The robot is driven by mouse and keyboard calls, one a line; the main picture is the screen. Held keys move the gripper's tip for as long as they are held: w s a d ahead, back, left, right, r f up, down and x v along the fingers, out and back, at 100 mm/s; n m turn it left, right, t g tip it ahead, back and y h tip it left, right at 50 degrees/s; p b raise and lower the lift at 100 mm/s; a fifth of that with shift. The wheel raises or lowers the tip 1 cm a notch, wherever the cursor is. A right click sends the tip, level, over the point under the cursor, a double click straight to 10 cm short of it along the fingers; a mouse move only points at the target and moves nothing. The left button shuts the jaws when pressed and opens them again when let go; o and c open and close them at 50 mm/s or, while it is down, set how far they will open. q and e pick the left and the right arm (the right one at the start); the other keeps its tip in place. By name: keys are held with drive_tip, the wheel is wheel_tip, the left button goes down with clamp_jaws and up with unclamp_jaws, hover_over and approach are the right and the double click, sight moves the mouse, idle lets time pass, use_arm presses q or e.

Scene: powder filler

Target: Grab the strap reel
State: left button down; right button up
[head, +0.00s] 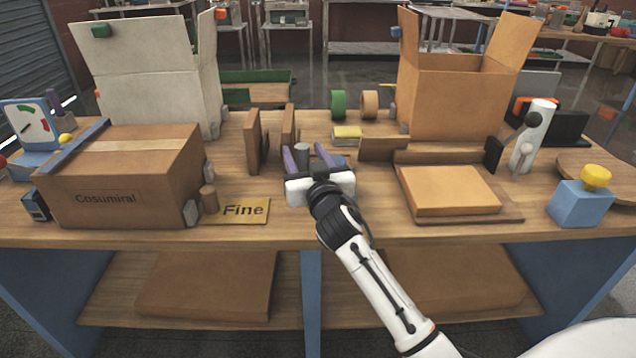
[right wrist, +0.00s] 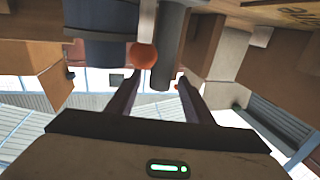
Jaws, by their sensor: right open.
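No object is clearly recognisable as the strap reel. A green roll (head: 338,104) and a tan roll (head: 370,104) stand upright side by side at the table's back. A short grey cylinder (head: 302,154) shows between the fingers of my right gripper (head: 307,155) in the head view; I cannot tell what it is. In the right wrist view, the fingers (right wrist: 158,82) are apart with nothing clamped. A dark grey cylinder (right wrist: 172,50) and an orange-red ball (right wrist: 144,56) lie beyond the tips. My left gripper is out of view.
Upright brown boards (head: 254,142) stand left of the gripper. A closed carton (head: 130,180) and a "Fine" sign (head: 242,211) are further left. A flat brown package (head: 450,188) lies to the right. An open carton (head: 455,95) stands behind.

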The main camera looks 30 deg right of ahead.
drive_tip(key=shift+x, duration=1.1)
clamp_jaws()
drive_tip(key=shift+r, duration=0.1)
